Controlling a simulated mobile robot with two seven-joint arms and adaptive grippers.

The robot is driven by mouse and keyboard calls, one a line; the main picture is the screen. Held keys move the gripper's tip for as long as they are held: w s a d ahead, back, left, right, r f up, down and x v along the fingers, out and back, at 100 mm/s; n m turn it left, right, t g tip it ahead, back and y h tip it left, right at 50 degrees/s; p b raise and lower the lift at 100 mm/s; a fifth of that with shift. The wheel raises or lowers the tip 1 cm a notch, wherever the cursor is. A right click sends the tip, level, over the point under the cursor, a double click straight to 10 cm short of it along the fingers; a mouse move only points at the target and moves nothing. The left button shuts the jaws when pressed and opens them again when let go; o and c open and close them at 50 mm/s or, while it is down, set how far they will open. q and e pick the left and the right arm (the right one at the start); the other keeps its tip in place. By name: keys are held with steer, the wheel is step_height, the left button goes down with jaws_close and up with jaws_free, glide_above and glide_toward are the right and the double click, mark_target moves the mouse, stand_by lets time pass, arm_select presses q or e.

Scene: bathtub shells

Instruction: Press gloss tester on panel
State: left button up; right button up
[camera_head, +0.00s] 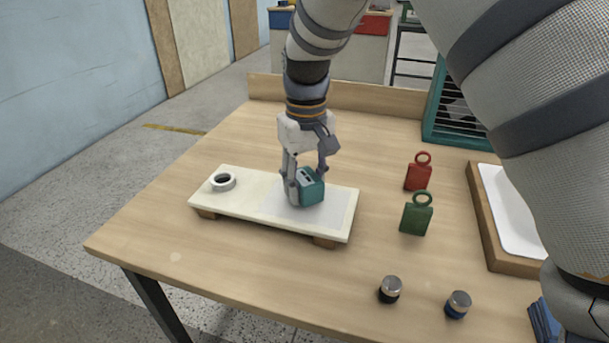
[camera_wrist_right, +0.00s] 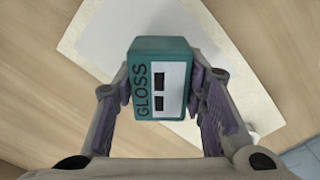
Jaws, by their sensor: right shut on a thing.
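The teal gloss tester (camera_head: 312,190) is held between the fingers of my right gripper (camera_head: 307,184). The panel also shows in the right wrist view (camera_wrist_right: 222,50), behind the tester. My left gripper is out of view.
Red (camera_head: 418,175) and green (camera_head: 416,217) tags with loops stand to the right. Two metal-topped pots (camera_head: 390,289) (camera_head: 458,304) are near the front edge. A wood-framed white tray (camera_head: 480,215) is at the right.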

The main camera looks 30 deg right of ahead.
mark_target(306, 176)
steer(key=shift+f, duration=0.4)
stand_by(1.0)
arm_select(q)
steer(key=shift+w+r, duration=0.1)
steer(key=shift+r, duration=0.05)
arm_select(e)
steer(key=shift+f, duration=0.15)
stand_by(1.0)
step_height(306, 176, up, 5)
steer(key=shift+f+p, duration=0.1)
steer(key=shift+p, duration=0.55)
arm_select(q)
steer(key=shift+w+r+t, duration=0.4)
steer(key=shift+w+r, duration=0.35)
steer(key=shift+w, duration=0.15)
arm_select(e)
steer(key=shift+r, duration=1.2)
